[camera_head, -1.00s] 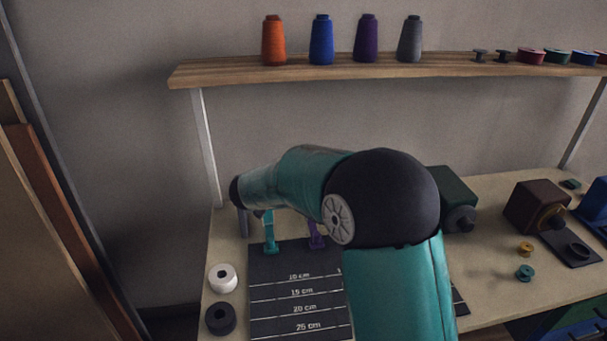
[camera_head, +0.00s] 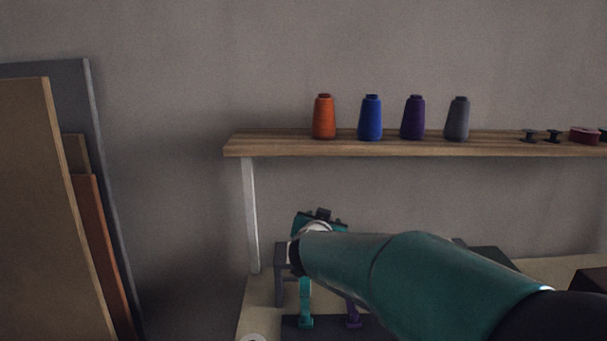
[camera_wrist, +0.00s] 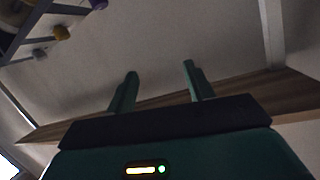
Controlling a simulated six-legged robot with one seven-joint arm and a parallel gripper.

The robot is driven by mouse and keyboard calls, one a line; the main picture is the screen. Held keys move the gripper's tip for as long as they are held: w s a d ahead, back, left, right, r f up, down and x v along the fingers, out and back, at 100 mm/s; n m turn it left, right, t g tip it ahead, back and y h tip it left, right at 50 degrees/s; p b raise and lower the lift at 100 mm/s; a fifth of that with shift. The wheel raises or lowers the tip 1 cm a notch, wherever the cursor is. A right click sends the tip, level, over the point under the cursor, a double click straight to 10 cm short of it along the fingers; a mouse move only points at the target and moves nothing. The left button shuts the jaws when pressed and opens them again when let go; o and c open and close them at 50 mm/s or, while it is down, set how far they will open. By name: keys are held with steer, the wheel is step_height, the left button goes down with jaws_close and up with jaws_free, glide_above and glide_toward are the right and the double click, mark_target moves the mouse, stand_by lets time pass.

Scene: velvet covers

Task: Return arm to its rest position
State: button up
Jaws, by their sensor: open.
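My arm is the teal one crossing the lower right of the head view. My gripper (camera_wrist: 160,84) shows in the wrist view with its two teal fingers apart and nothing between them. Beyond the fingers are the pale wall and a wooden board's edge. In the head view the arm's end (camera_head: 320,222) is raised above the back left of the table, below the shelf, and the fingers cannot be made out there. A teal upright piece (camera_head: 305,300) and a purple upright piece (camera_head: 353,312) stand on the table below it.
A wooden shelf (camera_head: 400,147) runs along the wall with orange (camera_head: 324,118), blue (camera_head: 370,118), purple (camera_head: 413,118) and grey (camera_head: 457,119) thread cones, and small spools to the right. Leaning boards (camera_head: 40,200) stand at the left. The wall between boards and shelf is clear.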

steer(key=s+r+n+g+y, duration=0.25)
steer(key=s+n+y, duration=0.2)
steer(key=s, duration=0.75)
steer(key=s+d+f+g, duration=0.2)
steer(key=s+d, duration=0.1)
steer(key=s, duration=0.4)
steer(key=s+d+f+g+h, duration=0.1)
steer(key=s+d+f+g, duration=0.1)
steer(key=s, duration=0.6)
steer(key=s+d+f+g+h, duration=0.1)
steer(key=s+d+f, duration=0.3)
steer(key=s, duration=0.4)
steer(key=shift+d+g, duration=0.55)
steer(key=shift+g, duration=0.2)
steer(key=shift+s, duration=0.1)
